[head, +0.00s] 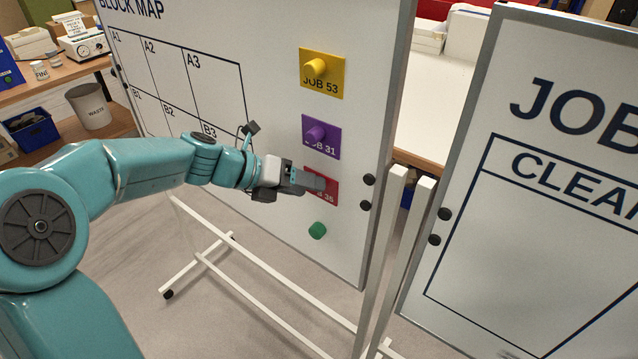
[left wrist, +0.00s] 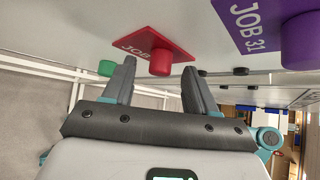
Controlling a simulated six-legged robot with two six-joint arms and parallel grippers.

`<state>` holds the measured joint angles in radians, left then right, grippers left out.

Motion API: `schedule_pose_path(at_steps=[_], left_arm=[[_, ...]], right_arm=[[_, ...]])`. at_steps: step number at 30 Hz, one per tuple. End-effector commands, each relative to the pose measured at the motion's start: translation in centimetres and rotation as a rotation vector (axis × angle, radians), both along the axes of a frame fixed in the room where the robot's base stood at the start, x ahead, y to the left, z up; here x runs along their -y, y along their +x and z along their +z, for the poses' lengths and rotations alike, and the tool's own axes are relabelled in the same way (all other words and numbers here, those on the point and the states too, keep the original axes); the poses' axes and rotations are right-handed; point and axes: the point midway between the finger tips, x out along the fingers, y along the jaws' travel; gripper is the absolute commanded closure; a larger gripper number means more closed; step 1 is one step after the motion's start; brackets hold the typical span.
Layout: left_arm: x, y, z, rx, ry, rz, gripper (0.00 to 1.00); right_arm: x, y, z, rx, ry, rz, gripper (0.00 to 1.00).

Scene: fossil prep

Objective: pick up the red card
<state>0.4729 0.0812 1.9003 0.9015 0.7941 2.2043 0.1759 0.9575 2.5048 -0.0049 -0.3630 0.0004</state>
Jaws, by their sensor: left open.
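The red card (head: 330,192), marked JOB 35, is on the whiteboard (head: 225,110) below the purple card. In the head view my left gripper (head: 308,181) is in front of it and hides its left part. The red card (left wrist: 143,43) also shows in the left wrist view, with a red knob (left wrist: 161,62) on its face. My left gripper (left wrist: 158,82) is open there, with the knob showing between its fingertips. I cannot tell whether the fingers touch it. My right gripper is not in view.
A yellow card (head: 322,80) and a purple card (head: 321,140) with knobs are above the red card. A green knob (head: 318,230) is below it. A second board (head: 530,200) stands at the right. White stand legs (head: 270,290) reach the floor.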

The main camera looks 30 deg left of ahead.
Motion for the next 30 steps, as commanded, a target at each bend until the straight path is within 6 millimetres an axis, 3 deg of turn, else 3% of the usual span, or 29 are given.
schedule_pose_path(at_steps=[8,9,14,25,30], left_arm=[[0.3,0.4,-0.4,0.001,0.002,-0.001,0.43],[0.3,0.4,-0.4,0.001,0.002,-0.001,0.49],[0.3,0.4,-0.3,0.001,0.001,0.001,1.00],[0.2,0.2,-0.1,0.002,0.002,0.001,1.00],[0.2,-0.4,1.6,0.006,0.003,0.000,1.00]], right_arm=[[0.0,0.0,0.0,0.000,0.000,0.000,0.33],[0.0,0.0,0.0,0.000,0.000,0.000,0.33],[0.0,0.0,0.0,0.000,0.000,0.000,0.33],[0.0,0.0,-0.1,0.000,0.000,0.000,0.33],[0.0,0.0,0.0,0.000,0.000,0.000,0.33]])
